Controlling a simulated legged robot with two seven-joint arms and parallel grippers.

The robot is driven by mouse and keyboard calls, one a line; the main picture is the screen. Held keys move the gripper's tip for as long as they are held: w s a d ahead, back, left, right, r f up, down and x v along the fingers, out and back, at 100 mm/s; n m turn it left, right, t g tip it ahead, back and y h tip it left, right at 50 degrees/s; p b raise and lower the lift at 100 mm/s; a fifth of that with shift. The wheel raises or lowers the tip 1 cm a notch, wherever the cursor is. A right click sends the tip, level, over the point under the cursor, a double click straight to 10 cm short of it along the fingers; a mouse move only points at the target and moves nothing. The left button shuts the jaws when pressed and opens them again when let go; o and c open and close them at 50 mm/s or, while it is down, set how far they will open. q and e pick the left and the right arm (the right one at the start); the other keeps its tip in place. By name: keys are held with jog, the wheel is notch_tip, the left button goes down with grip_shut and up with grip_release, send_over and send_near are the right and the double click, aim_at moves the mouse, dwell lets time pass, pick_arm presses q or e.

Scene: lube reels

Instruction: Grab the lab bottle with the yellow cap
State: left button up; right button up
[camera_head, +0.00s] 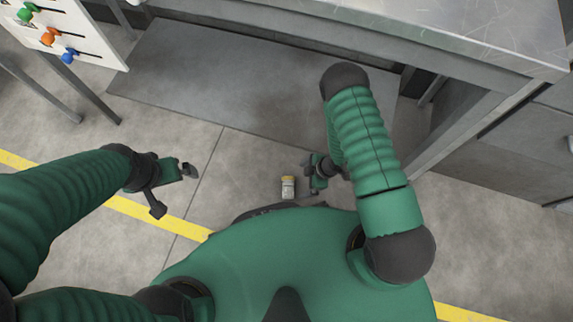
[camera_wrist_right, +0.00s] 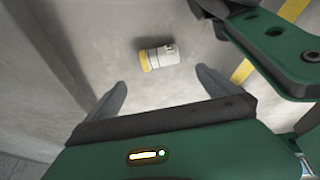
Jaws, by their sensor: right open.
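The lab bottle (camera_head: 288,188) is small and whitish with a yellow cap. In the head view it is on the floor just in front of my body. In the right wrist view the bottle (camera_wrist_right: 158,58) lies across the picture with its yellow cap to the left, beyond the fingertips. My right gripper (camera_head: 313,173) is close to the right of the bottle in the head view; its fingers (camera_wrist_right: 160,88) are spread and empty in the wrist view. My left gripper (camera_head: 188,170) is well to the left, empty; its jaw opening is not clear.
A white panel with coloured knobs (camera_head: 60,35) is at top left. A yellow line (camera_head: 150,217) crosses the floor. Floor around the bottle is clear.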

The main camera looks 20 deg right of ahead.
jog(key=b+x, duration=0.4)
jog(key=x, duration=0.5)
jog(key=shift+f, duration=0.25)
jog(key=b+x, duration=0.5)
jog(key=shift+w+a, duration=0.15)
jog(key=shift+a, duration=0.1)
jog(key=shift+r, duration=0.15)
jog(key=c, duration=1.5)
